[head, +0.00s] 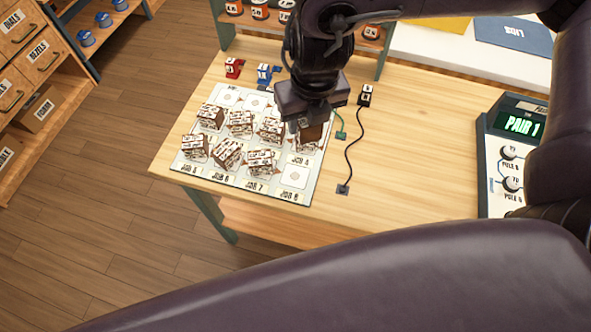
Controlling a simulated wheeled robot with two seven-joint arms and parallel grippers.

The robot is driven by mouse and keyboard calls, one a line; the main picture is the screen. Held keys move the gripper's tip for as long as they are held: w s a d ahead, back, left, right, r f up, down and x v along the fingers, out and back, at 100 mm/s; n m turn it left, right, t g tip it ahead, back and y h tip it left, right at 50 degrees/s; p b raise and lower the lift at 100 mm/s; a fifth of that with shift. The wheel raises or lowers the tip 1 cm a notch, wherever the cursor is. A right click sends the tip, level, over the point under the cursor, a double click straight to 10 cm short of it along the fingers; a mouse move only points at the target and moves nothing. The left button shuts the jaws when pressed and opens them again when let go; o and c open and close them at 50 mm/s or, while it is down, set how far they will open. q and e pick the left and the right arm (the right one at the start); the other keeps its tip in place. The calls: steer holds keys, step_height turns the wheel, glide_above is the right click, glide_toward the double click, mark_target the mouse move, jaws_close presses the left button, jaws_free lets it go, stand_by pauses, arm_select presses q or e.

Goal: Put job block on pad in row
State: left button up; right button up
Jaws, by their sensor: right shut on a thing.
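A white mat (233,178) with rows of pads lies at the left of the table; labels such as JOB 4 and JOB 8 can be read. Several white-and-brown printed job blocks (228,152) stand on its pads, some turned askew. My right gripper (308,128) is over the mat's right side, shut on a brown job block (313,134), just above the JOB 4 label. The gripper hides part of the block and the pad there, so I cannot tell whether the block touches the mat. The JOB 8 pad (295,175) is bare. My left gripper is not in view.
A red item (233,67) and a blue item (268,75) stand behind the mat. A black cord (353,150) runs over the table right of the mat. The table's middle is mostly clear.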

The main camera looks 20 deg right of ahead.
steer(key=n, duration=0.1)
steer(key=r+n, duration=0.1)
steer(key=n, duration=0.1)
steer(key=n+p, duration=0.1)
steer(key=n, duration=0.1)
steer(key=shift+s+a+r+y, duration=0.1)
steer(key=shift+a+r+y, duration=0.1)
steer(key=shift+a+y, duration=0.15)
steer(key=n, duration=0.3)
steer(key=r+n+p, duration=0.1)
steer(key=n, duration=0.1)
steer(key=shift+s+a+g+y, duration=0.1)
steer(key=shift+a+g+y, duration=0.15)
steer(key=shift+g+y, duration=0.1)
steer(key=n, duration=0.3)
steer(key=r+n+p, duration=0.1)
steer(key=shift+s+a+n+g, duration=0.1)
steer(key=shift+a+n+g, duration=0.2)
steer(key=shift+g, duration=0.05)
steer(key=n+p, duration=0.1)
steer(key=n, duration=0.4)
steer(key=b, duration=0.2)
glide_above(293, 178)
steer(key=shift+g, duration=0.4)
steer(key=f, duration=1.7)
steer(key=shift+d, duration=0.35)
step_height(293, 178, down, 2)
steer(key=shift+f, duration=0.2)
